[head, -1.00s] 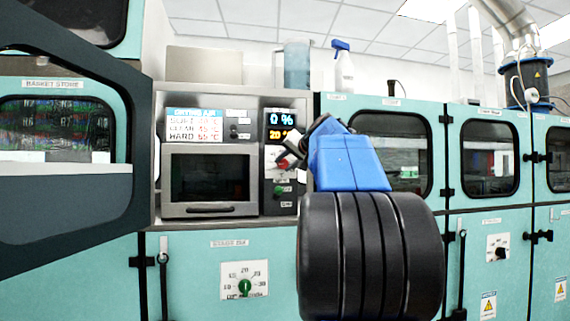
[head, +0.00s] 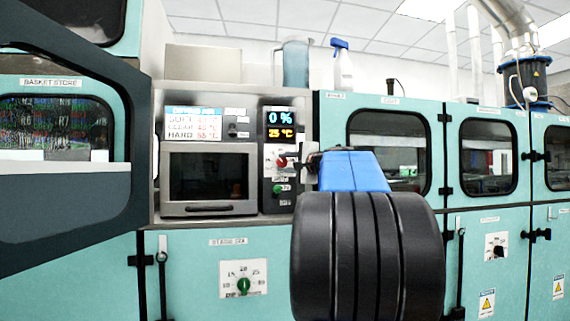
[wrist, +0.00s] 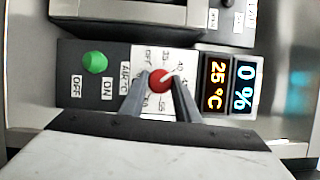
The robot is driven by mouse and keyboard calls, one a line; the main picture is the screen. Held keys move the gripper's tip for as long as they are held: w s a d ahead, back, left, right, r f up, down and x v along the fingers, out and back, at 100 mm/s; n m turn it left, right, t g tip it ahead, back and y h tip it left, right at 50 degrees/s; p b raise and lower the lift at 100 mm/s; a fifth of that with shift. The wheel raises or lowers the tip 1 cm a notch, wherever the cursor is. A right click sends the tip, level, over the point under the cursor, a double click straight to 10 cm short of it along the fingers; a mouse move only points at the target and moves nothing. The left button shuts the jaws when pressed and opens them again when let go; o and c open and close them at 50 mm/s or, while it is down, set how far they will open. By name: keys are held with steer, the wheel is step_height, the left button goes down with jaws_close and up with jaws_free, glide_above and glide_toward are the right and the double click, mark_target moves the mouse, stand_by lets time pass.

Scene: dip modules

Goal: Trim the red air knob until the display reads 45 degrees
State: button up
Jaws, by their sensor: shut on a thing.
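The red air knob (wrist: 160,80) sits on a white dial plate in the wrist view, its pale pointer angled up and to the right. It also shows in the head view (head: 282,162), beside my gripper's tip. My gripper (wrist: 160,92) is shut on the red knob, with one finger on each side of it. The display (head: 280,132) above the knob reads 25 °C in orange, with 0 % in blue above that. The display also shows in the wrist view (wrist: 216,84), turned on its side.
A green knob (wrist: 95,62) with OFF and ON labels is close to the red one. An oven-like door (head: 209,178) and a settings card (head: 194,123) are left of the panel. Another green dial knob (head: 244,286) is on the cabinet below.

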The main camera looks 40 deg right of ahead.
steer(key=m, duration=0.1)
steer(key=m+t, duration=0.1)
steer(key=m, duration=0.1)
steer(key=m+h, duration=0.1)
steer(key=shift+f+m+t, duration=0.3)
steer(key=shift+m, duration=0.1)
steer(key=shift+m+t+h, duration=0.3)
steer(key=shift+m+h, duration=0.5)
steer(key=shift+m, duration=1.1)
steer(key=shift+f+m, duration=0.1)
steer(key=shift+m, duration=0.2)
steer(key=o, duration=1.1)
steer(key=shift+c, duration=0.2)
steer(key=v, duration=1.7)
steer(key=shift+f, duration=0.15)
steer(key=shift+s+a, duration=0.1)
steer(key=shift+a, duration=0.05)
